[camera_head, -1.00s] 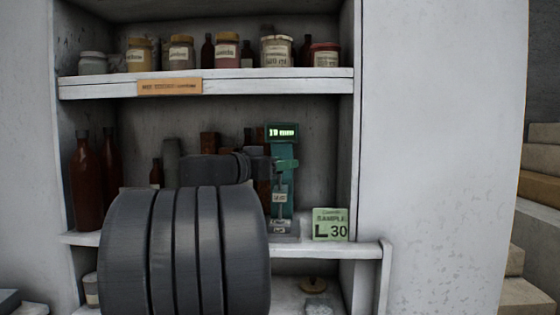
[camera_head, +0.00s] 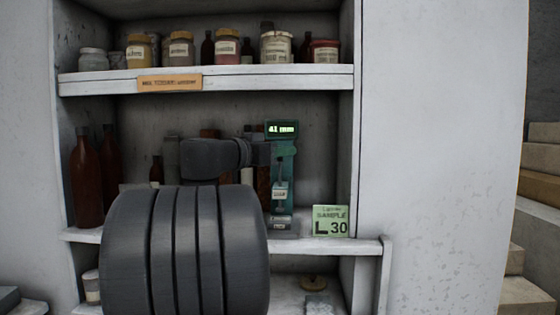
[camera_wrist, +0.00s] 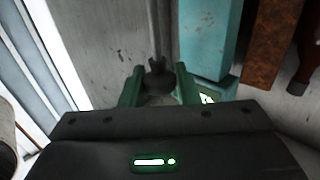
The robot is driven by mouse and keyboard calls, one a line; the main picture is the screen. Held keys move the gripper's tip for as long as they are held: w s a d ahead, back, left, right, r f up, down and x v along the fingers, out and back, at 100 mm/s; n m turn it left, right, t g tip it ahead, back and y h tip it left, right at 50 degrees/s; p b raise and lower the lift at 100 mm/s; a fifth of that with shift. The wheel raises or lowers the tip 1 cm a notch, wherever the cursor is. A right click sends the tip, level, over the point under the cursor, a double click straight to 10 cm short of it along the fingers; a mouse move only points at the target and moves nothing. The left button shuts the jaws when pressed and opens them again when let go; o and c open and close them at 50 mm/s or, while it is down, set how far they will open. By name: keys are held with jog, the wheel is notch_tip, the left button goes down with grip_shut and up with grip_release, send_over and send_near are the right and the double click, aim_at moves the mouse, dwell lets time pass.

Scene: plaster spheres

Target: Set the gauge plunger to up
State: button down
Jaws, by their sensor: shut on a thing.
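The gauge (camera_head: 291,172) is a teal upright device on the middle shelf, with a lit display (camera_head: 282,129) reading 41 mm. Its body also shows in the wrist view (camera_wrist: 208,40). The plunger (camera_wrist: 158,76) is a dark knob on a thin rod, seen in the wrist view between the green fingers of my gripper (camera_wrist: 158,90). My gripper is shut on the plunger. In the head view my dark wrist is at the upper part of the gauge and hides the plunger's knob.
A green sample card (camera_head: 331,221) stands right of the gauge. Brown bottles (camera_head: 86,180) stand at the shelf's left, and several jars line the upper shelf (camera_head: 215,80). The cabinet's right wall (camera_head: 349,150) is close to the gauge.

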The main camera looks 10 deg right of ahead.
jog(key=shift+r, duration=0.35)
jog(key=c, duration=1.2)
grip_release()
jog(key=shift+o, duration=0.2)
jog(key=shift+f, duration=0.1)
jog(key=shift+s+a, duration=0.1)
jog(key=shift+a, duration=0.1)
jog(key=b+v, duration=0.3)
jog(key=v, duration=1)
jog(key=shift+a, duration=0.15)
jog(key=shift+s, duration=0.1)
jog(key=p+x, duration=0.3)
jog(key=x, duration=1)
jog(key=shift+w+d, duration=0.2)
jog(key=shift+d, duration=0.15)
jog(key=shift+a+f, duration=0.1)
